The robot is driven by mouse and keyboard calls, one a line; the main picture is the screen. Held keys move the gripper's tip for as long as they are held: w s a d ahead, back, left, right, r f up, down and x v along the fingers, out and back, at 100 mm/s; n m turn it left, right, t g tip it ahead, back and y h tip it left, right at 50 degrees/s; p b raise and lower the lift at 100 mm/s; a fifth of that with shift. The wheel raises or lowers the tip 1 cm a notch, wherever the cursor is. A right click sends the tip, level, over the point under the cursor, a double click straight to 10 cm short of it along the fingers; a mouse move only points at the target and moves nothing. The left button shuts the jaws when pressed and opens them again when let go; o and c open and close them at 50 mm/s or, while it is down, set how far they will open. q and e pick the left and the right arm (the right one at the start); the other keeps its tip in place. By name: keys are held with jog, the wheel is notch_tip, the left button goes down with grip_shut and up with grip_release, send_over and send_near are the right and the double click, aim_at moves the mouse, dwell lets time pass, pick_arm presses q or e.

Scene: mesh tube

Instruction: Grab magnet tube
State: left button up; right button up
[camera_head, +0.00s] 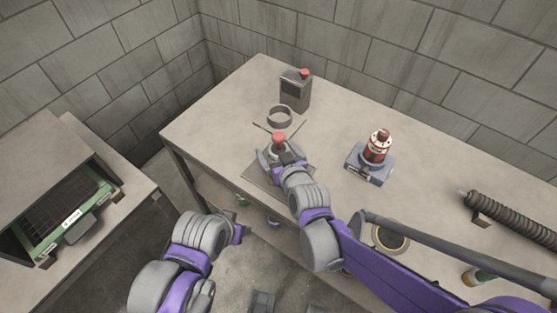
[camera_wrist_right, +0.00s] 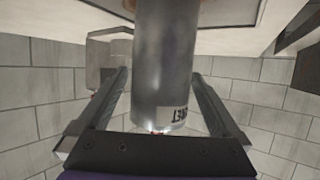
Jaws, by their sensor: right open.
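The magnet tube (camera_wrist_right: 165,70) is a grey metal cylinder with a white label ending in "NET", which reads upside down in the right wrist view. It stands between the two fingers of my right gripper (camera_wrist_right: 160,85), with a visible gap on both sides. In the head view a red top (camera_head: 279,138) shows at my right gripper (camera_head: 277,152), over the table; the gripper hides most of what is below it. My right gripper is open. My left gripper (camera_head: 237,234) is low in front of the table, and its fingers cannot be made out.
On the table (camera_head: 215,125) are a grey canister with a red cap (camera_head: 296,90), a ring (camera_head: 280,116), a red-and-white device on a grey base (camera_head: 376,151), a tape roll (camera_head: 391,238) and a black coiled tube (camera_head: 510,218). A green-framed box (camera_head: 72,218) stands left.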

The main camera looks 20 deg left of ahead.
jog(key=shift+w+a+f, duration=0.25)
jog(key=shift+w+a, duration=0.05)
jog(key=shift+w, duration=0.15)
grip_shut()
